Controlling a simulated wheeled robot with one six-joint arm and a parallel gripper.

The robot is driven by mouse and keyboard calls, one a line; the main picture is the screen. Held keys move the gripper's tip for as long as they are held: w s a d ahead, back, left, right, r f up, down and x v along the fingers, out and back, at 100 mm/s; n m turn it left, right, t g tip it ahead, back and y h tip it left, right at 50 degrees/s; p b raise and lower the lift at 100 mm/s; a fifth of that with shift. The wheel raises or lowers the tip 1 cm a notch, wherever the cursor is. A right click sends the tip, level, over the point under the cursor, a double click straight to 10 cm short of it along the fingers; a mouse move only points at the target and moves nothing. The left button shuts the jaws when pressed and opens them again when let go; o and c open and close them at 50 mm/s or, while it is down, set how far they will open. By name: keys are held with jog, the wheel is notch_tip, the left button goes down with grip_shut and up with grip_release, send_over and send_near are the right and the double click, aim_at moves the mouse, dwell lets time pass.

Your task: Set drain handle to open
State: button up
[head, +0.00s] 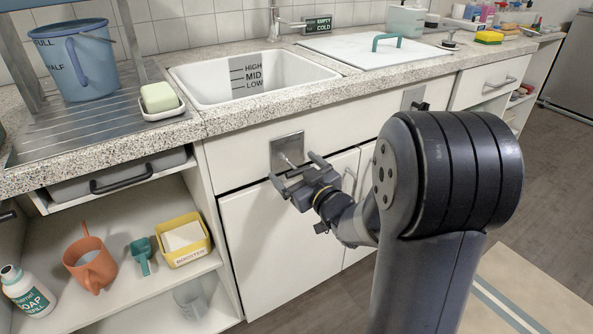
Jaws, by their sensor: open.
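A square metal plate (286,150) is set in the white cabinet front just below the sink. A small light lever (287,160) shows on it, partly hidden by my gripper; I take it for the drain handle, and its setting cannot be read. My gripper (294,168) is open in front of the plate's lower part, its two fingers spread to either side of the lever. Whether a finger touches the lever cannot be told. The white sink basin (215,88) above has HIGH, MID and LOW marks on its wall.
A second metal plate with a dark knob (421,106) is on the front farther right, partly behind my arm. A blue bucket (87,65) and a soap dish (163,112) stand on the left drainboard. The open shelf (150,295) at lower left holds several items.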

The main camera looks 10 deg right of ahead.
jog(key=shift+c, duration=0.3)
jog(key=c, duration=1.3)
jog(key=shift+v, duration=1.95)
jog(key=o, duration=1.4)
jog(key=shift+c, duration=0.2)
jog(key=shift+s+d, duration=0.1)
jog(key=shift+s, duration=0.05)
jog(key=p+v, duration=0.1)
jog(key=v, duration=0.9)
jog(key=shift+s+p, duration=0.3)
jog(key=shift+p, duration=0.1)
